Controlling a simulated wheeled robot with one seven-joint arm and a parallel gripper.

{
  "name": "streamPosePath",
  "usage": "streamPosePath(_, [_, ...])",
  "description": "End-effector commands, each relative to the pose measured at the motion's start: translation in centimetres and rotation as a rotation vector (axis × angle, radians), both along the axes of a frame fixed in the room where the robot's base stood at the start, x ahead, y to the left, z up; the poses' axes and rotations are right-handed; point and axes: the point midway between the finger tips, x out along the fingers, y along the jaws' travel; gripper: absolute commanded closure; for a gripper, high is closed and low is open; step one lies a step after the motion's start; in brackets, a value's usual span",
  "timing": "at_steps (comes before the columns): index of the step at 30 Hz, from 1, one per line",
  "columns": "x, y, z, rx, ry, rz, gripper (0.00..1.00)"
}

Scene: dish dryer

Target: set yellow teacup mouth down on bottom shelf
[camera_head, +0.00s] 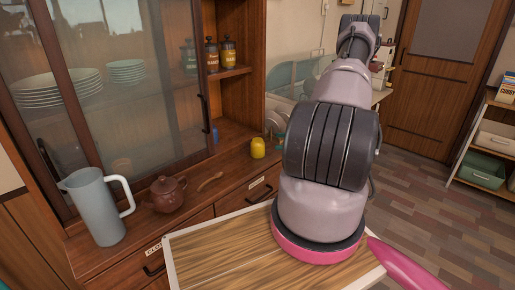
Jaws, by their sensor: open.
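A small yellow object (258,148), which looks like the yellow teacup, sits on the wooden cabinet's counter left of my arm. It is too small to tell which way its mouth faces. My arm rises through the middle of the view and leans away toward the back. My gripper is not seen at its end. A dish dryer's shelves cannot be clearly made out; pale plate-like shapes (275,122) show beside the arm, partly hidden by it.
A grey pitcher (93,207), a brown teapot (167,194) and a wooden spoon (210,181) stand or lie on the counter. Glass doors (120,100) cover stacked plates. Open floor (440,200) lies at the right, before a shelf unit (487,155).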

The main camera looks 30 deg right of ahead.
Motion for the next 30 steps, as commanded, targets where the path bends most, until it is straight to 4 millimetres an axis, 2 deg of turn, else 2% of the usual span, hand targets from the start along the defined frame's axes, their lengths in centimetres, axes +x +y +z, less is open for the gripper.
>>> streamPosePath(1, [-0.4,-0.6,-1.6,0.036,0.010,-0.043,0.00])
streamPosePath(3, [-0.7,-1.2,-2.9,0.068,0.015,-0.083,0.00])
streamPosePath(7, [-0.8,-1.5,-4.2,0.098,0.019,-0.125,0.00])
streamPosePath(15, [1.8,1.4,-4.4,0.102,0.020,-0.129,0.00])
streamPosePath(23, [3.3,3.0,-4.3,0.102,0.019,-0.127,0.00])
streamPosePath(30, [5.9,5.4,-4.3,0.101,0.020,-0.127,0.00])
